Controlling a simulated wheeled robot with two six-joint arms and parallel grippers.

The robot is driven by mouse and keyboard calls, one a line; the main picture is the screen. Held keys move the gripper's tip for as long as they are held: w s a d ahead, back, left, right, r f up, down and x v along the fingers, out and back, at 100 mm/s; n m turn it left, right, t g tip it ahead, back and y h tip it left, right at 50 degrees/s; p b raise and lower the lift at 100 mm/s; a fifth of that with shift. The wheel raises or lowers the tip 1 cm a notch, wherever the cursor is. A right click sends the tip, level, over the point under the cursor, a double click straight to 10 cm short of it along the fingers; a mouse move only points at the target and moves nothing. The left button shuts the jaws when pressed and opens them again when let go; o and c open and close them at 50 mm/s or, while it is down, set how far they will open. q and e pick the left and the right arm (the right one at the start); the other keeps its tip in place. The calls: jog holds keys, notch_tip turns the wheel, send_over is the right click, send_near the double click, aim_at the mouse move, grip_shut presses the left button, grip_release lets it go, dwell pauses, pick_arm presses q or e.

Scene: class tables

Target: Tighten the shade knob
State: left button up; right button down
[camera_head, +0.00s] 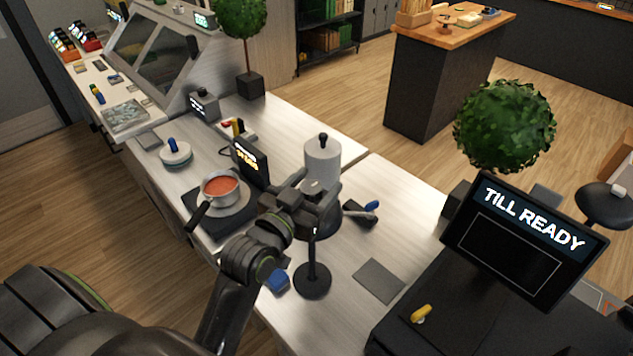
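A small dark lamp stands on the table, with a round black base (312,283) and a thin upright post. Its dark shade (328,226) is at the top of the post and mostly hidden behind my gripper. My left gripper (318,190) is right at the top of the lamp, over the shade. A small pale piece shows at the fingers, but I cannot tell whether it is the shade knob or part of my gripper. The fingertips are too small and overlapped to show whether they are open or shut. My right gripper is not in view.
A pot of red soup (221,187) on a dark scale-like plate stands left of my arm. A white canister (322,160) is just behind the lamp. A blue-handled tool (362,212), a grey mat (379,280) and a till screen (525,240) are to the right.

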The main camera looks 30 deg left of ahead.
pick_arm(q)
jog(key=shift+c, duration=1.2)
jog(key=shift+w, duration=0.1)
jog(key=c, duration=0.7)
jog(key=shift+c, duration=0.2)
jog(key=shift+f, duration=0.1)
